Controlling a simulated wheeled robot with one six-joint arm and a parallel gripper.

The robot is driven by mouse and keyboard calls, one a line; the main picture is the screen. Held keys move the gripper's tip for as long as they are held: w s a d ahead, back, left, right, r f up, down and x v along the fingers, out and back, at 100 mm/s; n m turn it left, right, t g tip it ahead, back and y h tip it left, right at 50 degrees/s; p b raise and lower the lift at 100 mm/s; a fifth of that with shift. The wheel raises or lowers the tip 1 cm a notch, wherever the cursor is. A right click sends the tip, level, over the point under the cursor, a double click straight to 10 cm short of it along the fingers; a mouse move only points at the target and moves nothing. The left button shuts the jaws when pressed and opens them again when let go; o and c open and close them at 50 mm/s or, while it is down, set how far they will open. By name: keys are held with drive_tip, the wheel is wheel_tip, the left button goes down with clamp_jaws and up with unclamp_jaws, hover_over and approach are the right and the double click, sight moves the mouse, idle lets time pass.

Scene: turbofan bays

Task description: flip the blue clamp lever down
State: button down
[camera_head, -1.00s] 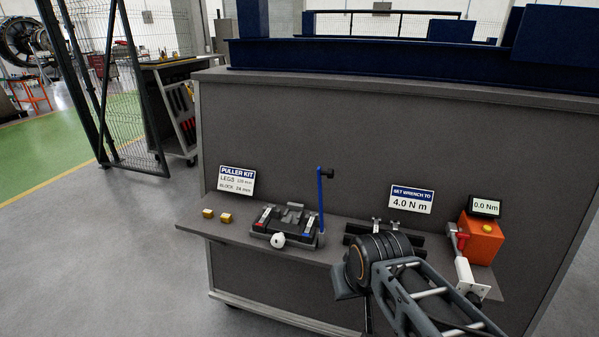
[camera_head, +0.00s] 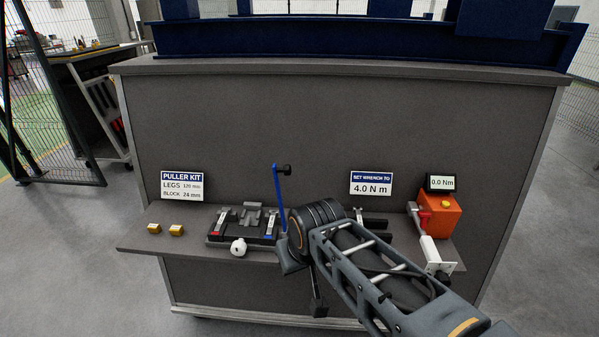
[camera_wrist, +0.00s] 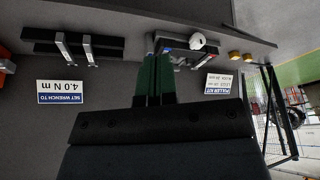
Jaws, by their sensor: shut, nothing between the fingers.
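The blue clamp lever (camera_head: 278,192) stands upright, with a black knob at its top, at the right end of the black puller kit tray (camera_head: 216,237) on the bench shelf. My wrist hides part of the space just right of its foot. In the wrist view, which is upside down, my gripper (camera_wrist: 155,62) shows green fingers shut with nothing between them. They point towards the shelf, in line with the tray's lever end. The fingers partly cover that end, and the lever is not clear there. I cannot tell the gap to it.
Two brass blocks (camera_head: 165,229) lie left of the tray and a white knob (camera_head: 238,247) sits at its front. A black holder (camera_head: 375,223), an orange box (camera_head: 440,215) and a wrench (camera_head: 428,245) stand to the right. The shelf (camera_head: 140,246) is narrow.

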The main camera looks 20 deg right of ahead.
drive_tip(key=w+d+m+g+y+b, duration=0.1)
drive_tip(key=w+d+m+y+b, duration=0.35)
drive_tip(key=w+y, duration=0.45)
drive_tip(key=w+d+r+m+t+y, duration=0.1)
drive_tip(key=w+d+r+t+y, duration=0.1)
drive_tip(key=d, duration=0.6)
drive_tip(key=w+d+r+m+t+y+b, duration=0.1)
drive_tip(key=w+d+r+t+y, duration=0.1)
drive_tip(key=d+t, duration=0.3)
drive_tip(key=d+r+y, duration=0.1)
drive_tip(key=d, duration=0.3)
drive_tip(key=shift+w+m+t+y+b, duration=0.2)
drive_tip(key=shift+m+t+y+b, duration=0.1)
drive_tip(key=shift+m+y, duration=0.1)
drive_tip(key=p+x, duration=0.3)
drive_tip(key=x, duration=1.1)
drive_tip(key=shift+w+r, duration=0.1)
drive_tip(key=shift+r, duration=0.05)
